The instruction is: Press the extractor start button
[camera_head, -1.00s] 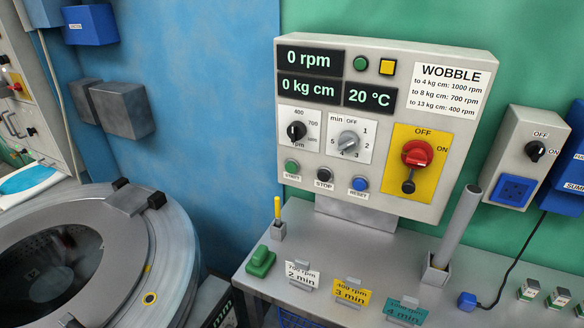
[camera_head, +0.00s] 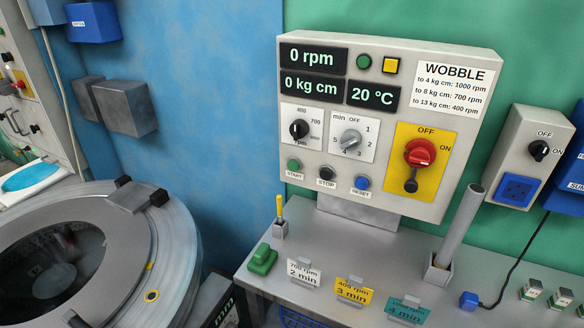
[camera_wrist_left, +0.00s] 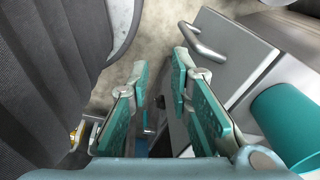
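The green start button (camera_head: 293,164) sits at the lower left of the extractor control panel (camera_head: 318,197), above a START label. Beside it are the black stop button (camera_head: 326,172) and blue reset button (camera_head: 361,183). The displays read 0 rpm, 0 kg cm and 20 °C. My right gripper is in neither view.
A shelf (camera_head: 262,284) below the panel holds a green block (camera_head: 262,260), speed cards and an upright grey tube (camera_head: 458,225). The round extractor drum (camera_head: 182,248) stands at the left. In the left wrist view a teal container (camera_wrist_left: 288,122) is close to my left gripper.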

